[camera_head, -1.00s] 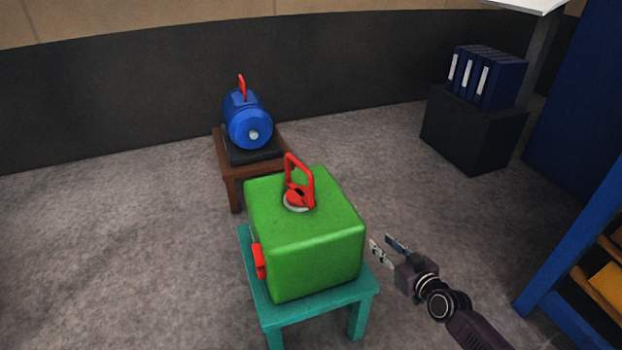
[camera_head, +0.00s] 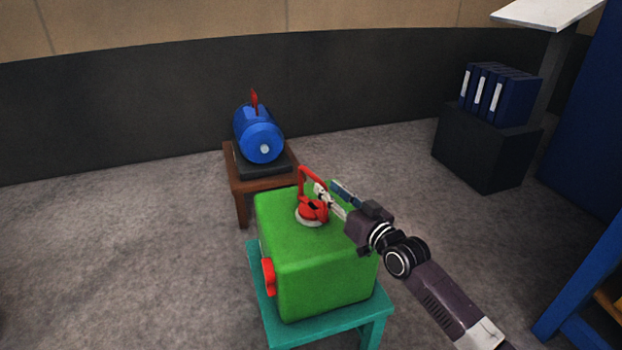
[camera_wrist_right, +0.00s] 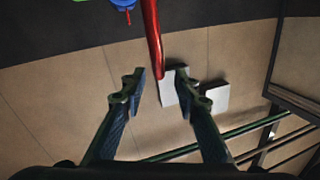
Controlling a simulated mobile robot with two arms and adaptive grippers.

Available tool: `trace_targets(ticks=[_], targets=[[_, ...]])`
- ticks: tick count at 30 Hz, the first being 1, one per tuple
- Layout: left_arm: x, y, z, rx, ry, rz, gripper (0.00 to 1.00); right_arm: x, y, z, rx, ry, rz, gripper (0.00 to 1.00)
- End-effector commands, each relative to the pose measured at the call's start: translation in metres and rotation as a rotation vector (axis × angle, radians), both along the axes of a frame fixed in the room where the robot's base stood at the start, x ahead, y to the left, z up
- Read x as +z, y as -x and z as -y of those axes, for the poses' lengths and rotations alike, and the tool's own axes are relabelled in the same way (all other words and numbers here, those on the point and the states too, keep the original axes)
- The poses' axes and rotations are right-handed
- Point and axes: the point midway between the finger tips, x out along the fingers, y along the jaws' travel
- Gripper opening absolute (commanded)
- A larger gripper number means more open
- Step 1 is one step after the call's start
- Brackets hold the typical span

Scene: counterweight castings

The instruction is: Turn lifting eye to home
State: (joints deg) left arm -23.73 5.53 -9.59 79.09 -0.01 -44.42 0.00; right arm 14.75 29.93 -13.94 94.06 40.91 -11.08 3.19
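The green casting block (camera_head: 315,265) stands on a teal stool (camera_head: 262,302). A red lifting eye (camera_head: 310,209) sits on its top in a pale round seat, its loop standing up. My right gripper (camera_head: 328,187) is at the right side of the loop, above the block. In the right wrist view the gripper (camera_wrist_right: 160,80) is open, and a red bar of the eye (camera_wrist_right: 152,35) reaches between the fingertips without visibly being clamped. Whether a finger touches it I cannot tell. My left gripper is not in view.
A red part (camera_head: 268,277) sticks out of the block's left side. Behind stands a blue motor-like casting (camera_head: 260,140) with a red eye, on a brown stool (camera_head: 236,180). A dark box (camera_head: 480,150) with blue binders (camera_head: 515,100) is at the back right. The floor at left is clear.

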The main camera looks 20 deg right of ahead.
Motion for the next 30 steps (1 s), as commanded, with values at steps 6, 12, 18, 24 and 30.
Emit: trace_targets(ticks=[6, 12, 18, 24, 30], targets=[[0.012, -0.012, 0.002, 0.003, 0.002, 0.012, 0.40, 0.000, -0.030, -0.008, -0.001, -0.002, 0.003, 0.29], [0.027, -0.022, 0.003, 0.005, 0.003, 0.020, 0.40, 0.000, -0.056, -0.015, 0.000, -0.001, 0.002, 0.29], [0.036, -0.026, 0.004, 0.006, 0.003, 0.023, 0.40, 0.000, -0.068, -0.019, 0.000, 0.001, 0.001, 0.29], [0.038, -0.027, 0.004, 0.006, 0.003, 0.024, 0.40, 0.000, -0.069, -0.020, 0.000, 0.001, 0.000, 0.29], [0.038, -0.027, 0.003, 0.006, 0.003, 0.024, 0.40, 0.000, -0.069, -0.020, 0.000, 0.001, 0.000, 0.17]])
